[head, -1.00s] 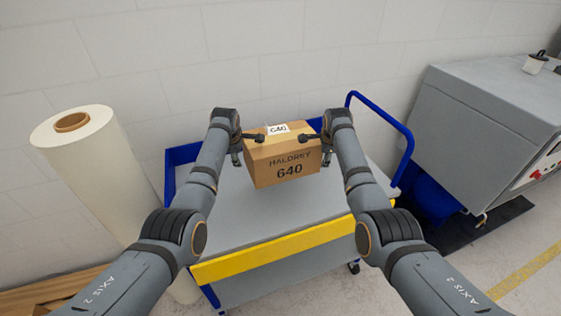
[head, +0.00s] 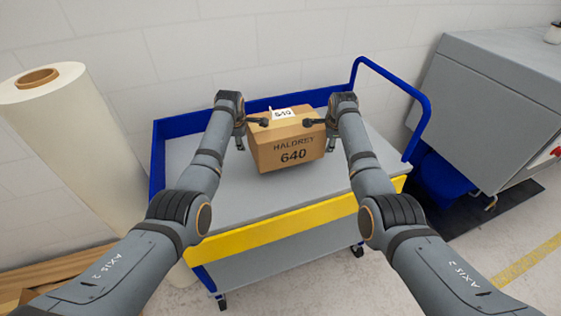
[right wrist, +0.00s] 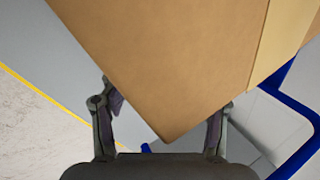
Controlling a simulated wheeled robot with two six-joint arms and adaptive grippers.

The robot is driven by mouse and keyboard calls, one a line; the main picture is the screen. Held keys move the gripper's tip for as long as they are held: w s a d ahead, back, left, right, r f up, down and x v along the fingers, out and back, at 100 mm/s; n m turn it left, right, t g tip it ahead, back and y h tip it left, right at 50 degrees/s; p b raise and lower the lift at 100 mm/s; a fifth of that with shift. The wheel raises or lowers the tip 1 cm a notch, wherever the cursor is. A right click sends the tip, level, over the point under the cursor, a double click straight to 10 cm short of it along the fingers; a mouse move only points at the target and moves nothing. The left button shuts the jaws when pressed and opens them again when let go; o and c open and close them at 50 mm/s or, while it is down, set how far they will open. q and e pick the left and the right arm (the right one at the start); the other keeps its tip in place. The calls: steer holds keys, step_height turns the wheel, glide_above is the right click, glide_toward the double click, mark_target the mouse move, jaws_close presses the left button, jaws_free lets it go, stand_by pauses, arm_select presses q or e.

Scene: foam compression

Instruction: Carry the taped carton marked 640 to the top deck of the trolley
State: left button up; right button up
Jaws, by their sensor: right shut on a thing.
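The taped brown carton marked 640 (head: 286,145) is between my two grippers, slightly tilted, over the grey top deck (head: 225,200) of the trolley. I cannot tell whether its bottom touches the deck. My left gripper (head: 252,128) is at the carton's left side with a dark finger against it; its jaw state is unclear. My right gripper (head: 318,130) is shut on the carton's right side. In the right wrist view the carton (right wrist: 190,65) fills the space between and above the right fingers (right wrist: 165,108).
The trolley has a yellow front edge (head: 270,232), blue rim and a blue handle (head: 425,105) at right. A white roll (head: 75,150) stands left. A grey machine (head: 480,115) stands right. Bare deck shows around the carton.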

arm_select(q)
steer(key=f+b, duration=0.2)
steer(key=d+f+b, duration=0.1)
steer(key=f+b, duration=0.1)
steer(key=shift+s+f+b, duration=0.15)
steer(key=shift+f+b, duration=0.25)
arm_select(e)
steer(key=f, duration=0.2)
steer(key=a+f, duration=0.1)
steer(key=f, duration=0.1)
steer(key=shift+f, duration=0.15)
arm_select(q)
steer(key=shift+r, duration=0.1)
steer(key=shift+o, duration=0.5)
steer(key=shift+a+r, duration=0.1)
steer(key=shift+a, duration=0.65)
arm_select(e)
steer(key=shift+s+d, duration=0.15)
steer(key=shift+d, duration=0.6)
arm_select(q)
steer(key=shift+o, duration=1.1)
steer(key=shift+s, duration=0.1)
steer(key=shift+o, duration=0.8)
steer(key=shift+a, duration=0.1)
arm_select(e)
steer(key=shift+o, duration=0.9)
steer(key=shift+d, duration=0.1)
steer(key=o, duration=0.3)
